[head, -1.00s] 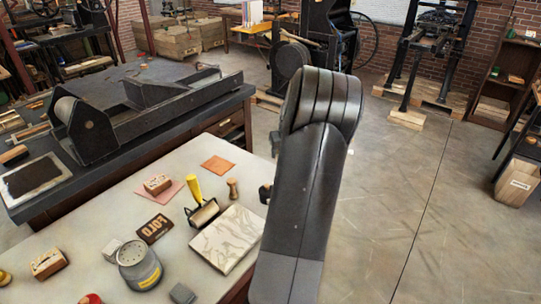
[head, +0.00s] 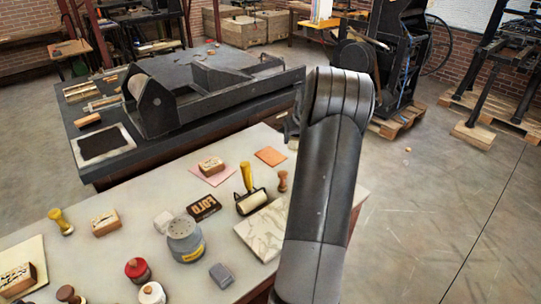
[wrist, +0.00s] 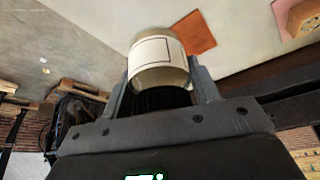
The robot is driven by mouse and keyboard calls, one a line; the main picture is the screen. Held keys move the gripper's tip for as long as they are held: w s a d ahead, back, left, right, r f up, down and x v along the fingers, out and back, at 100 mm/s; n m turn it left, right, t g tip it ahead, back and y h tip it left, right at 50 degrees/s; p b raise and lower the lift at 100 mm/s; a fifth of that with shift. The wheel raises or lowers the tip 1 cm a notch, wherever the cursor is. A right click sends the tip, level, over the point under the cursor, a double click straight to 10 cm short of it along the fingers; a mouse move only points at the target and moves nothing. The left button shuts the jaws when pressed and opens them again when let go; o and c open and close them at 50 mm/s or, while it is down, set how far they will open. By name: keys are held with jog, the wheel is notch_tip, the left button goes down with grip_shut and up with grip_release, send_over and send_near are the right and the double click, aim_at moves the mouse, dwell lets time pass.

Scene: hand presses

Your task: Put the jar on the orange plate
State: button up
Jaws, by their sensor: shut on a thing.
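My gripper (wrist: 162,84) is shut on the jar (wrist: 158,58) in the wrist view. The jar is whitish, with a pale, dark-edged label and a cream band, held between the two grey fingers. The orange plate (wrist: 195,32) is a flat orange square on the pale table, just beyond the jar in that view and partly covered by it. In the head view, the orange plate (head: 271,156) lies bare near the table's far edge, left of my arm. My arm hides the jar and most of my gripper there.
On the pale table (head: 135,195), a pink plate (head: 205,181) bearing a block (head: 211,164) lies left of the orange plate. A yellow-handled roller (head: 247,180), a wooden-handled tool (head: 283,180), a grey tin (head: 185,240) and a marbled sheet (head: 262,228) stand nearer. A black press (head: 190,95) stands behind.

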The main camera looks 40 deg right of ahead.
jog(key=w+a+f, duration=0.1)
jog(key=w+f, duration=0.1)
jog(key=w, duration=0.1)
jog(key=w+a+f, duration=0.2)
jog(key=w, duration=0.1)
jog(key=w+a+f, duration=0.1)
jog(key=w+f, duration=0.1)
jog(key=w, duration=0.1)
jog(key=shift+w+a+f, duration=0.15)
jog(key=shift+w+f, duration=0.05)
jog(key=shift+w, duration=0.2)
jog(key=shift+f, duration=2.05)
jog(key=o, duration=1.1)
jog(key=shift+f, duration=0.15)
